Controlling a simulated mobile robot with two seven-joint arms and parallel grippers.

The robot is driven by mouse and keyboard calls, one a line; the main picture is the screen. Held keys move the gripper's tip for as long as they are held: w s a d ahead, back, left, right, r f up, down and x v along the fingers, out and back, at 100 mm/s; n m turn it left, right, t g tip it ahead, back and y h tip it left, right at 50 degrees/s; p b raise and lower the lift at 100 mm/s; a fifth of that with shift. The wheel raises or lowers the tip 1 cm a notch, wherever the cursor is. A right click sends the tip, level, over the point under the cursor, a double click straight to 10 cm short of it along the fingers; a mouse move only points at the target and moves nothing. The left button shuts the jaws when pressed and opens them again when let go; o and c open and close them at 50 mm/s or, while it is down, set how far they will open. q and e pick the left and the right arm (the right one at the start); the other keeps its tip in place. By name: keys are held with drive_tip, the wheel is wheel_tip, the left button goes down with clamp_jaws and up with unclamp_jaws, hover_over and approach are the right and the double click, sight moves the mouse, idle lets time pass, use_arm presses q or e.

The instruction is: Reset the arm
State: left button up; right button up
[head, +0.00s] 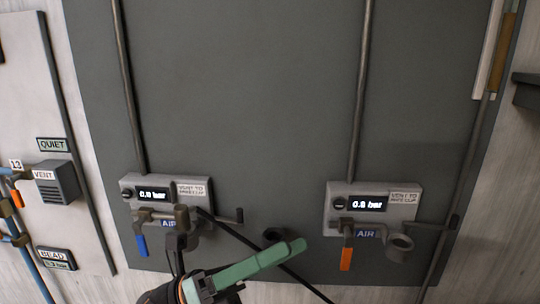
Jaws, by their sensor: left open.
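My left gripper (291,250) comes in at the bottom middle, with pale green fingers pointing right and slightly up. It is open, and nothing shows held in it. Its fingers lie in front of the dark panel, below and between two valve boxes. The left valve box (154,193) has a lit bar readout, a brown handle and a blue lever (141,245) hanging down. The right valve box (339,205) has a similar readout and an orange lever (346,259) hanging down. My right gripper is not in view.
The large dark panel (240,90) carries two vertical pipes. A thin black line slants down right behind the fingers. A vent box (56,184) and blue pipe (33,268) stand at left. A dark shelf-like part (526,92) juts in at right. The upper panel between the pipes is clear.

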use_arm(q)
drive_tip(key=w+a+f+n+t+y, duration=0.3)
drive_tip(key=f+n+t+y, duration=0.25)
drive_tip(key=f+n, duration=0.35)
drive_tip(key=w+a+f+n+t+y, duration=0.25)
drive_tip(key=f+n+t+y, duration=0.3)
drive_tip(key=n, duration=0.65)
drive_tip(key=w+a+f+n+t+y, duration=0.35)
drive_tip(key=f+n+t, duration=0.35)
drive_tip(key=f+n, duration=0.25)
drive_tip(key=s+a+f+n+g+y, duration=0.4)
drive_tip(key=s+f+n, duration=0.2)
drive_tip(key=s+f, duration=0.3)
drive_tip(key=s+a+f+n+g+y, duration=0.4)
drive_tip(key=s+f+n, duration=0.3)
drive_tip(key=f, duration=0.8)
drive_tip(key=shift+s+a+f+g, duration=0.3)
drive_tip(key=shift+s+a+g, duration=0.15)
drive_tip(key=shift+s, duration=0.8)
